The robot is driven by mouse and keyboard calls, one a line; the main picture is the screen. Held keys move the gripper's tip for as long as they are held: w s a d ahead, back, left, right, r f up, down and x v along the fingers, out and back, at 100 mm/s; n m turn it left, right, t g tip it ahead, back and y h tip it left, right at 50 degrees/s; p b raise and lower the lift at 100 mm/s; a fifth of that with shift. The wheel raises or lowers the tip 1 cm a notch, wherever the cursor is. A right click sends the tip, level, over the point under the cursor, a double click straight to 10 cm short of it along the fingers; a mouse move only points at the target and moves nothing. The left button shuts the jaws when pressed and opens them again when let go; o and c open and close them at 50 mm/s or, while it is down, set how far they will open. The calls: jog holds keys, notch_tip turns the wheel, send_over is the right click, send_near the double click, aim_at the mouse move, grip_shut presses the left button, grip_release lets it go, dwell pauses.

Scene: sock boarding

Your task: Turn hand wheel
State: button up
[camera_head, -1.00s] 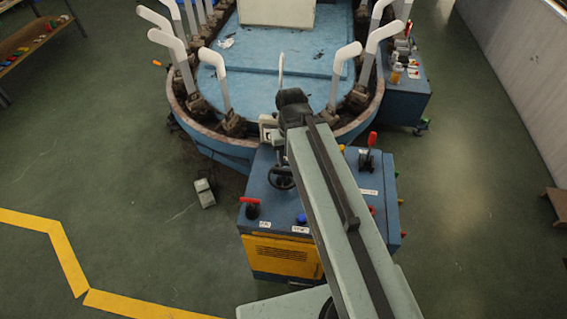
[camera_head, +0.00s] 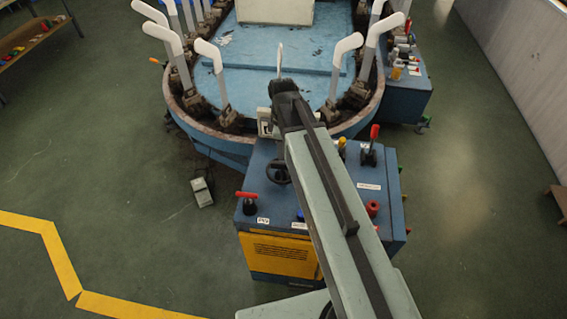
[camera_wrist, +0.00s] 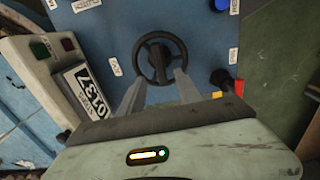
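The black hand wheel (camera_head: 278,171) is on top of the blue control cabinet (camera_head: 258,222), just left of my arm in the head view. In the wrist view the hand wheel (camera_wrist: 154,60) faces the camera, with its spokes and hub visible. My gripper (camera_wrist: 160,77) has its two grey fingers apart, reaching toward the near side of the wheel rim. Nothing shows held between them. Whether the fingertips touch the rim, I cannot tell. In the head view my fingers are hidden behind my arm.
A red-handled lever (camera_head: 247,196) and an upright red-knobbed lever (camera_head: 374,133) stand on the cabinet. A counter box (camera_wrist: 85,90) is left of the wheel in the wrist view. The blue oval machine (camera_head: 260,65) with white sock forms is behind.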

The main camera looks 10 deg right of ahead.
aim_at(283, 163)
notch_tip(283, 163, down, 8)
jog(key=b, duration=0.7)
jog(key=shift+r, duration=0.3)
grip_shut()
